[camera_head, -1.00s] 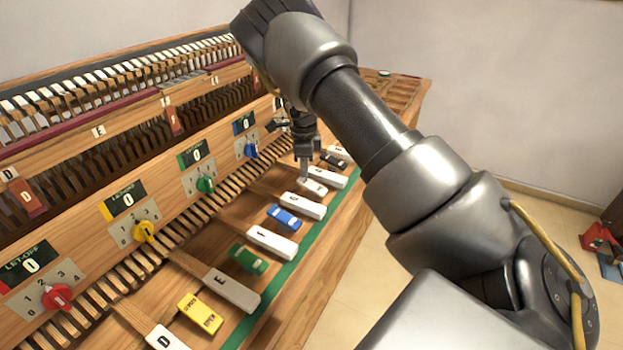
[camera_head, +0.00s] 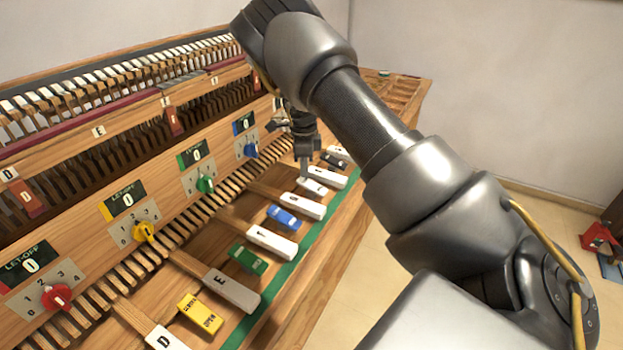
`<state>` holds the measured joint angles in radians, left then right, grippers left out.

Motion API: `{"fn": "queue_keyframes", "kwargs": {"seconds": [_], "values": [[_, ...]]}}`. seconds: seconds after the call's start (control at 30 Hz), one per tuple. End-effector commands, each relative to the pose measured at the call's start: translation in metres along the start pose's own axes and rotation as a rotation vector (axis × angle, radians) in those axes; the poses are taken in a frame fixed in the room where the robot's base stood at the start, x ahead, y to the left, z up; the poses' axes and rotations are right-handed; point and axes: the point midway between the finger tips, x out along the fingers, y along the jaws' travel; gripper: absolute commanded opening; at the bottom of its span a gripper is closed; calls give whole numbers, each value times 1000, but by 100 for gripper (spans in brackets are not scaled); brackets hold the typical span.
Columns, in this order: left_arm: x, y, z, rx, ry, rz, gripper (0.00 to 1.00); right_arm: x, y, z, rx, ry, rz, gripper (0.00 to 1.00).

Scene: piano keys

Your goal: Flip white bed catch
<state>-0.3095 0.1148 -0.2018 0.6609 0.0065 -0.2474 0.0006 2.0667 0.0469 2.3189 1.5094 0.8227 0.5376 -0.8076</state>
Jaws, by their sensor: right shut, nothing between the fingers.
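A small white catch (camera_head: 312,187) sits in the key bed, between the white lettered key (camera_head: 303,206) and the white key behind it (camera_head: 327,177). My right gripper (camera_head: 304,179) is shut and empty. It points down with its tips at the left end of the white catch. I cannot tell whether they touch it. My right forearm (camera_head: 352,105) comes in from the right and hides part of the far end of the cabinet. My left gripper is not in view.
Blue (camera_head: 284,217), green (camera_head: 248,259) and yellow (camera_head: 200,313) catches lie between the nearer keys. Coloured knobs, such as the red one (camera_head: 57,297), line the let-off panel. Open floor (camera_head: 350,290) lies right of the cabinet.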

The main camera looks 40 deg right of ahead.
Motion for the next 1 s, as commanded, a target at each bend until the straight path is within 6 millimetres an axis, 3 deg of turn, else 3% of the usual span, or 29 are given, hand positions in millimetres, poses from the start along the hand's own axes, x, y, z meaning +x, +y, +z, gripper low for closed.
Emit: {"fn": "queue_keyframes", "kwargs": {"seconds": [1.0], "values": [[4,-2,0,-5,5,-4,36,7,0,0,0,0,0,0]]}}
